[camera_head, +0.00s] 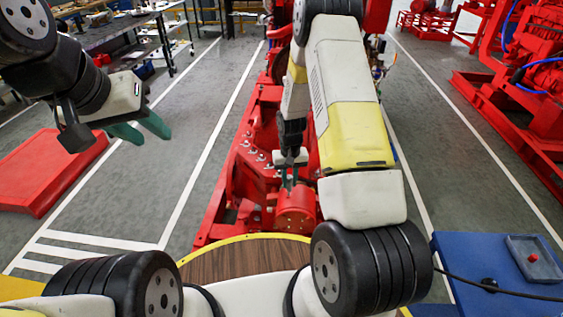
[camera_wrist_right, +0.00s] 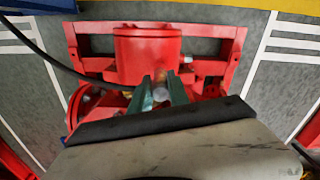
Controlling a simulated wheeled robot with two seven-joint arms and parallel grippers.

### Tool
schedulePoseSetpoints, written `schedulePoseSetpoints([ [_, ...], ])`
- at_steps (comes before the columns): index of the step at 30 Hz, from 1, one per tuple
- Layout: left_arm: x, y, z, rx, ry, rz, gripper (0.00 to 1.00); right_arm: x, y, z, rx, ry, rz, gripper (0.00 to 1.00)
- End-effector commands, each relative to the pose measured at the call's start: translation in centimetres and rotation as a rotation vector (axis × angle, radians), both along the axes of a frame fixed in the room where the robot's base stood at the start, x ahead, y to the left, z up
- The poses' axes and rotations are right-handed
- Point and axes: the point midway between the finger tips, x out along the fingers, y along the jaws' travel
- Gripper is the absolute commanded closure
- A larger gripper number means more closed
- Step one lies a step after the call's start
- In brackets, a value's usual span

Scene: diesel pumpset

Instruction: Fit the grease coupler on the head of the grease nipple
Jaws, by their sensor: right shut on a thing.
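My right gripper (camera_head: 289,184) points down at a red cylindrical housing (camera_head: 297,208) on the red pumpset. In the right wrist view its green fingers (camera_wrist_right: 161,94) are shut on a small greyish piece, which I take as the grease coupler (camera_wrist_right: 160,91); the fingers cover most of it. The housing (camera_wrist_right: 152,55) stands just beyond the fingertips. I cannot make out the grease nipple for sure, nor whether the coupler touches it. My left gripper (camera_head: 140,130) hangs empty at the left, its green fingers apart.
A black hose (camera_wrist_right: 55,64) runs in from the upper left toward the gripper. A blue surface (camera_head: 470,262) with a grey tray (camera_head: 536,258) is at lower right. A red platform (camera_head: 45,168) lies at left. Grey floor is free on both sides of the pumpset.

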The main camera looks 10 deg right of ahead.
Motion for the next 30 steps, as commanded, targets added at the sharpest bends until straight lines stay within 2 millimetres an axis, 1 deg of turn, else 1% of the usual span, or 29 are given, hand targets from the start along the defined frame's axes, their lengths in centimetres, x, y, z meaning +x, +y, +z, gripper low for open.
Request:
schedulePoseSetpoints([
  [30,0.0,0.0,0.0,0.0,0.0,0.0,0.64,0.0,0.0,-2.3,0.0,0.0,0.0,1.0],
])
